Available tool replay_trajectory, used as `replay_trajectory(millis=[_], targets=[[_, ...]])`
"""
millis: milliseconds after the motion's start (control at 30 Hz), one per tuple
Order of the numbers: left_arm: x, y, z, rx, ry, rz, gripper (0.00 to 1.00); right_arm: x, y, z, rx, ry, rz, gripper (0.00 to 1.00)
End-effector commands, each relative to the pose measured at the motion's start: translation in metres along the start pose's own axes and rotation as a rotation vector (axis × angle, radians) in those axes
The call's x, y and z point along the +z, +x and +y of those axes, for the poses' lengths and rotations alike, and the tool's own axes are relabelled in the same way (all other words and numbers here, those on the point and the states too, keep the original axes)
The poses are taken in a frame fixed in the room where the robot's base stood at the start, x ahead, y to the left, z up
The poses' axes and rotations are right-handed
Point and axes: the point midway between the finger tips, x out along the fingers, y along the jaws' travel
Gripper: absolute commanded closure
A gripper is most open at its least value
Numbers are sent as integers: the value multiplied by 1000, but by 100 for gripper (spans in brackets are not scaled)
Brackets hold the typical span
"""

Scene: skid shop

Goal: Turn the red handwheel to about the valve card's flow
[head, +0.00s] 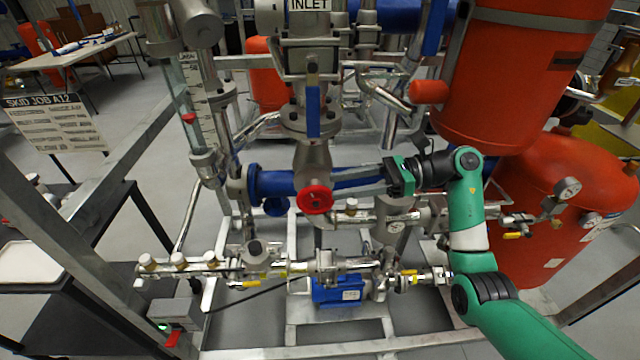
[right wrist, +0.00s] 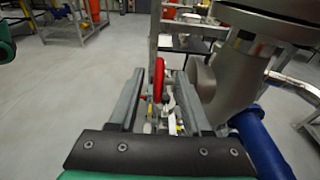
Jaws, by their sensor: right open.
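The red handwheel (head: 314,200) sits on the front of the grey valve body below the INLET label, at the blue pipe. In the right wrist view the handwheel (right wrist: 158,79) shows nearly edge-on, in the gap between the two fingers. My right gripper (head: 338,190) reaches in from the right with its fingers open, their tips close beside the wheel. I cannot tell whether they touch it. A card headed SKID JOB A12 (head: 55,122) hangs at left; its smaller lines are unreadable. A glass tube (head: 183,100) with a red float (head: 188,119) stands left of the valve. My left gripper is not in view.
A blue lever (head: 313,112) hangs above the wheel. Blue pipe (head: 290,183) runs behind it. A red tank (head: 510,75) stands at upper right, and small yellow-handled valves (head: 415,272) line the pipe below. Open floor shows left of the frame.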

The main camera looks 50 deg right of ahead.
Motion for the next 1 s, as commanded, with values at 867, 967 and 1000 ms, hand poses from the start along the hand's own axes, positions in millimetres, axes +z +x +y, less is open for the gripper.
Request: replay_trajectory(millis=[867,967,1000], targets=[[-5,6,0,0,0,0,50,0,-52,0,1,1,0,51],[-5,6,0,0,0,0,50,6,-49,0,0,-4,-19,51],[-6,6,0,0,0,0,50,15,-45,1,-1,-9,-43,51]])
